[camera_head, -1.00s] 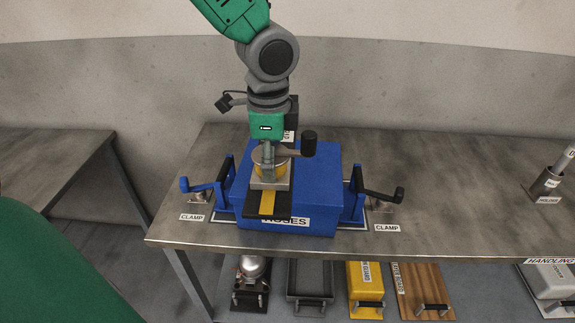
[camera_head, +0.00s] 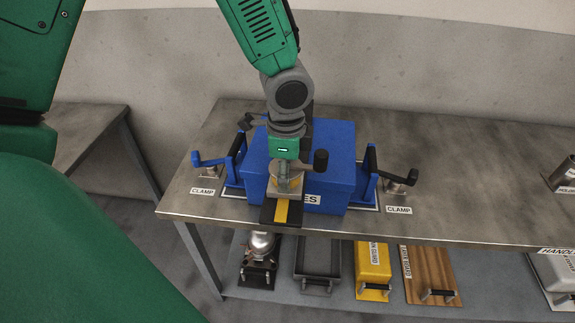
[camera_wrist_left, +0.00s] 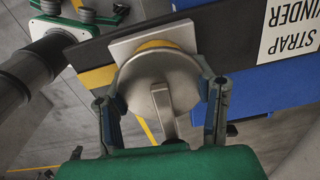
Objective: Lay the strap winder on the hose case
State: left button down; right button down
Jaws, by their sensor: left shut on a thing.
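My left gripper (camera_head: 285,180) is shut on the strap winder (camera_head: 281,212), gripping its round metal drum. The winder has a dark flat base, a yellow strap and a black crank knob. In the left wrist view the gripper (camera_wrist_left: 160,95) has a finger on each side of the drum, and the winder's label (camera_wrist_left: 290,30) shows at right. The blue hose case (camera_head: 335,172) stands on the bench. The winder overlaps the case's front and hides part of its label; its near end reaches past the front. I cannot tell whether they touch. My right gripper is not in view.
A holder (camera_head: 565,175) stands at the bench's right. The bench (camera_head: 465,165) between is bare. Handled items, including a yellow one (camera_head: 373,265), sit on the lower shelf.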

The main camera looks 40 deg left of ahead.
pick_arm(q)
jog(key=shift+d, duration=0.35)
jog(key=c, duration=0.8)
grip_release()
jog(key=shift+d, duration=0.15)
jog(key=shift+o, duration=0.8)
jog(key=shift+s+d, duration=0.1)
jog(key=shift+d, duration=0.05)
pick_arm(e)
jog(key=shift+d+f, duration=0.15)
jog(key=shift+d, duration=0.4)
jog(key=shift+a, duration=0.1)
pick_arm(q)
jog(key=shift+a+r, duration=0.25)
jog(key=shift+a, duration=0.05)
notch_tip(320, 180, up, 12)
jog(key=p, duration=0.1)
jog(key=shift+s+d+f+p, duration=0.15)
jog(key=shift+s+d+p, duration=0.05)
jog(key=shift+p, duration=0.1)
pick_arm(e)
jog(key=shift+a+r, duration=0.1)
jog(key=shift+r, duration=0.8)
